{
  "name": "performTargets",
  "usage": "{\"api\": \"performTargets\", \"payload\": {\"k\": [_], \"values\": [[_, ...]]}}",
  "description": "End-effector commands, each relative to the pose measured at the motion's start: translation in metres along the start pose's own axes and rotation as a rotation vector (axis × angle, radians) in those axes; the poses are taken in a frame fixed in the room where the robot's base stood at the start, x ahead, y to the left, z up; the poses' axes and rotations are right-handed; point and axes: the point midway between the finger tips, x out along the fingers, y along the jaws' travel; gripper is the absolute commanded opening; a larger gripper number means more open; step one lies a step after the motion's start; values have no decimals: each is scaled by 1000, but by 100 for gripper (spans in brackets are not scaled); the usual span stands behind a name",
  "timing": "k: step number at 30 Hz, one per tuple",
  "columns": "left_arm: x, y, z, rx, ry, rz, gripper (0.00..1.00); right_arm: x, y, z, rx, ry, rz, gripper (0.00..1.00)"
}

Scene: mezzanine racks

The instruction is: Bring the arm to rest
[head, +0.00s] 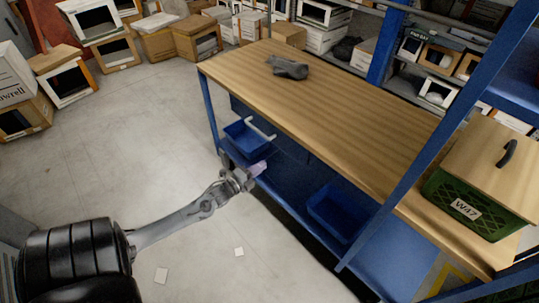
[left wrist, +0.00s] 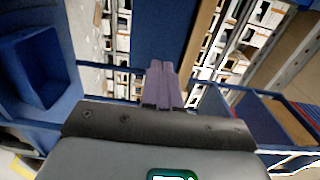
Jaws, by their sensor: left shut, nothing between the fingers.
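My left arm comes in from the lower left in the head view. Its gripper (head: 258,168) is over the floor just in front of the blue workbench frame, below the level of the wooden top. In the left wrist view the two purple-grey fingers of the left gripper (left wrist: 160,72) are together, with nothing between them. My right gripper is not in the frames.
The workbench's wooden top (head: 330,105) carries a dark grey object (head: 288,68) and a green crate (head: 470,200) with a wooden lid. Blue bins (head: 245,138) (head: 338,213) sit on the blue lower shelf. Boxes line the back; the floor (head: 130,130) at left is clear.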

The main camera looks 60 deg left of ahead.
Motion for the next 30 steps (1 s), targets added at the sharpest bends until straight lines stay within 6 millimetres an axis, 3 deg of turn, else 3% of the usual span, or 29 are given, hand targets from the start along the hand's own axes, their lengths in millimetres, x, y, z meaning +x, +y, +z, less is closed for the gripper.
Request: {"api": "performTargets", "payload": {"k": [4, 8, 11, 14, 18, 21, 27, 30], "values": [[-9, 2, 0, -1, -1, 6, 0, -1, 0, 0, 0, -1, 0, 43], [-23, 20, -10, -25, -2, 33, 0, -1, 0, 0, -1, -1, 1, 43], [-33, 26, -44, -73, 29, 34, 0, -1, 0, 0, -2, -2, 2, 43], [-40, 23, -92, -142, 63, 49, 0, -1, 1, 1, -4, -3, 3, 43], [-54, 18, -173, -341, 65, 191, 0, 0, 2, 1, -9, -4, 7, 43], [-69, 10, -222, -503, 39, 333, 0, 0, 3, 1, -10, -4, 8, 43], [-113, -16, -294, -800, -81, 646, 0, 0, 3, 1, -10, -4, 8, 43], [-139, -30, -314, -907, -173, 792, 0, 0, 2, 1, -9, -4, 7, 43]]}}
